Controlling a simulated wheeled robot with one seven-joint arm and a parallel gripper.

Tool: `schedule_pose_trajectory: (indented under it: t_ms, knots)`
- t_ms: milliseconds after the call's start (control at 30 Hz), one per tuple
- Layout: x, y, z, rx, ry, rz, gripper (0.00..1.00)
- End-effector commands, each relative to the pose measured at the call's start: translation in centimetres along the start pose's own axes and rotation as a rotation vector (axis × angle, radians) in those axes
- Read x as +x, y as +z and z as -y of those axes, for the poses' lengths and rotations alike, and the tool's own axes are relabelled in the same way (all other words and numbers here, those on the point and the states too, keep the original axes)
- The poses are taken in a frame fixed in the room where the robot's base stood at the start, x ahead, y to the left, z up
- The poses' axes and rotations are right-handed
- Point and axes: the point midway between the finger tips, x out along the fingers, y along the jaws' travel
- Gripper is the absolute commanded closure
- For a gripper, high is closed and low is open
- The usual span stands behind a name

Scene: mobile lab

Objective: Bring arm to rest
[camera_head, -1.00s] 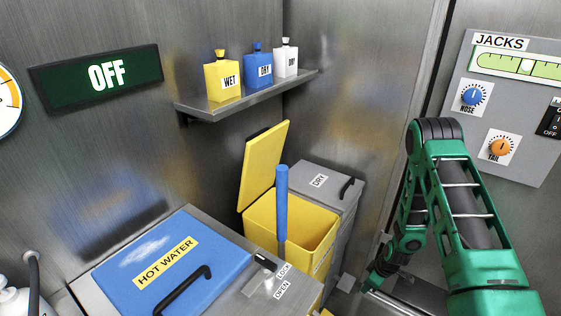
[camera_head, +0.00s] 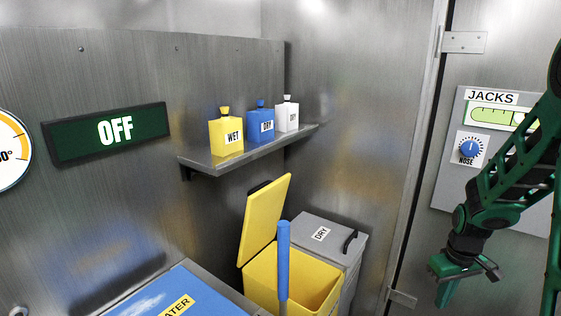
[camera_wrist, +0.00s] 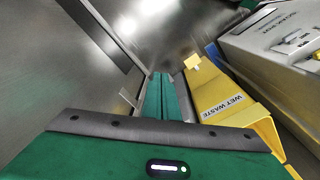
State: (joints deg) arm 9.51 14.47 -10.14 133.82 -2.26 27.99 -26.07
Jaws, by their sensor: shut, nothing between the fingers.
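My arm (camera_head: 515,165) is green and black and hangs in at the right of the head view, in front of the jacks panel. My gripper (camera_head: 445,293) points down at its lower end, clear of the shelf and the bins. In the wrist view the fingers of my gripper (camera_wrist: 167,97) lie side by side, shut with nothing between them. No object is held.
An open yellow bin (camera_head: 262,268) with a blue handle (camera_head: 283,262) stands beside a grey DRY bin (camera_head: 331,238). A shelf (camera_head: 225,160) holds three bottles. The jacks panel (camera_head: 448,185) is behind my arm. A WET WASTE label (camera_wrist: 224,105) shows right of my fingers.

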Motion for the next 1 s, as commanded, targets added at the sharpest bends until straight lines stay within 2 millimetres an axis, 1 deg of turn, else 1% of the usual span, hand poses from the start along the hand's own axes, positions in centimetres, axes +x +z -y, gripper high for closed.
schedule_pose_trajectory:
  t_ms: [33, 200, 267, 400, 500, 700, 800, 900, 1000]
  knots:
    - [-1.7, 1.1, -0.1, 0.037, 0.004, -0.002, 1.0]
    - [-6.3, 5.0, 0.0, 0.172, 0.012, 0.011, 1.0]
    - [-7.7, 6.6, 0.2, 0.22, 0.012, 0.017, 1.0]
    - [-10.7, 10.3, 0.8, 0.336, 0.01, 0.026, 1.0]
    - [-12.5, 13.1, 1.5, 0.417, 0.005, 0.034, 1.0]
    - [-15.2, 18.3, 3.1, 0.573, -0.011, 0.046, 1.0]
    - [-15.9, 20.2, 3.9, 0.632, -0.019, 0.052, 1.0]
    - [-16.3, 21.6, 4.3, 0.671, -0.026, 0.057, 1.0]
    - [-16.4, 22.2, 4.6, 0.692, -0.029, 0.061, 1.0]
